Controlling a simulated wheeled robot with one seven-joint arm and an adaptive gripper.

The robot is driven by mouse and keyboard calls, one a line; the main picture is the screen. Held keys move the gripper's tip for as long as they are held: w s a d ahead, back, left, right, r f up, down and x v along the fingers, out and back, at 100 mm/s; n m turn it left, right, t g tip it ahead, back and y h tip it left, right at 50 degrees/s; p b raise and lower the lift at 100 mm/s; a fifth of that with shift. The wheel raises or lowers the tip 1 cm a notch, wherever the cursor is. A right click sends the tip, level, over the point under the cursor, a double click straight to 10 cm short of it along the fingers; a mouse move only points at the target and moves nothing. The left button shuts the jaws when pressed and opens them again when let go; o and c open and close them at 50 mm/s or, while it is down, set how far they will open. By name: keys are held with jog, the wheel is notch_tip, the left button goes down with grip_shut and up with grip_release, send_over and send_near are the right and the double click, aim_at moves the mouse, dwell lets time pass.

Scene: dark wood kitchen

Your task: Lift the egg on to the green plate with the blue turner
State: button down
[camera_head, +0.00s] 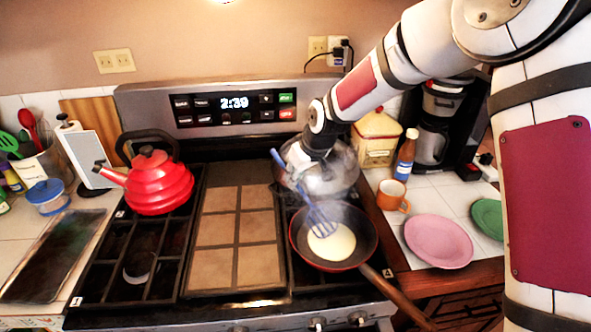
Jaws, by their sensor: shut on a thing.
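The egg (338,246) lies pale and flat in the dark frying pan (364,228) on the front right burner. The blue turner (317,214) reaches down into the pan, its slotted head over or against the egg's upper left edge; whether it touches cannot be told. Its handle (277,158) slants up to the left. My gripper (296,166) is shut on the turner, above and behind the pan; its fingers are partly hidden. The green plate (488,216) lies on the right counter, partly hidden by my arm.
A pink plate (438,241) lies between the pan and the green plate. An orange mug (392,195) and a brown bottle (405,156) stand behind it. A steaming pot (335,178) is behind the pan. A red kettle (158,184) stands at left. The pan's handle (398,296) points to the front right.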

aim_at(304, 194)
jog(key=shift+f, duration=0.4)
jog(key=shift+s+d, duration=0.15)
jog(key=shift+s+d+p, duration=0.45)
jog(key=shift+s+p, duration=0.15)
jog(key=shift+s+d+p, duration=1.3)
jog(key=shift+s+d, duration=0.1)
jog(key=shift+s, duration=0.1)
jog(key=shift+w+a+r, duration=0.1)
jog(key=shift+w+r, duration=0.1)
jog(key=shift+r, duration=0.4)
notch_tip(304, 194, up, 8)
jog(key=shift+w+a+p, duration=0.35)
jog(key=shift+p, duration=0.1)
